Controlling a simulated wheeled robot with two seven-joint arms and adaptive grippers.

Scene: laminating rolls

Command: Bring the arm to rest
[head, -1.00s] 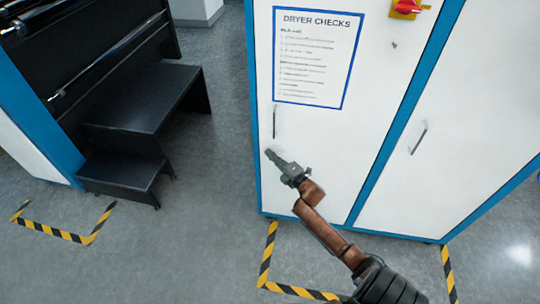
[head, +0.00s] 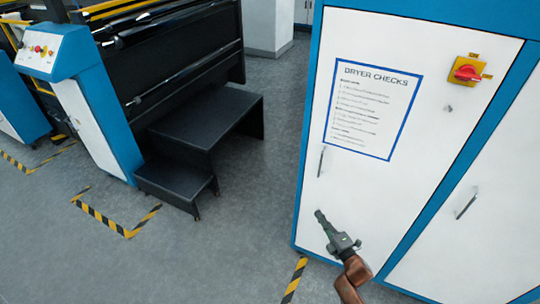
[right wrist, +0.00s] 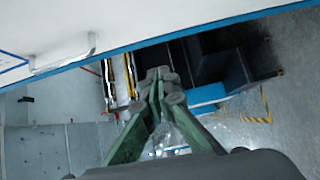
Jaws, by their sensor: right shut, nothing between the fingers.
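My right gripper (head: 320,215) is shut and empty, in front of the lower part of the white cabinet door (head: 345,190). Its fingertips point up and left, below the thin door handle (head: 321,162). I cannot tell how far the fingertips are from the door. In the right wrist view, the closed green fingers (right wrist: 157,80) meet at their tips with nothing between them. The same handle (right wrist: 65,55) appears at the upper left of that view. My left gripper is not in view.
The cabinet has blue edges, a "DRYER CHECKS" sheet (head: 373,108) and a red switch (head: 467,73). Black steps (head: 205,115) stand at a dark machine (head: 170,55) to the left. A control panel (head: 40,50) is at the far left. Grey floor (head: 230,250) between is clear.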

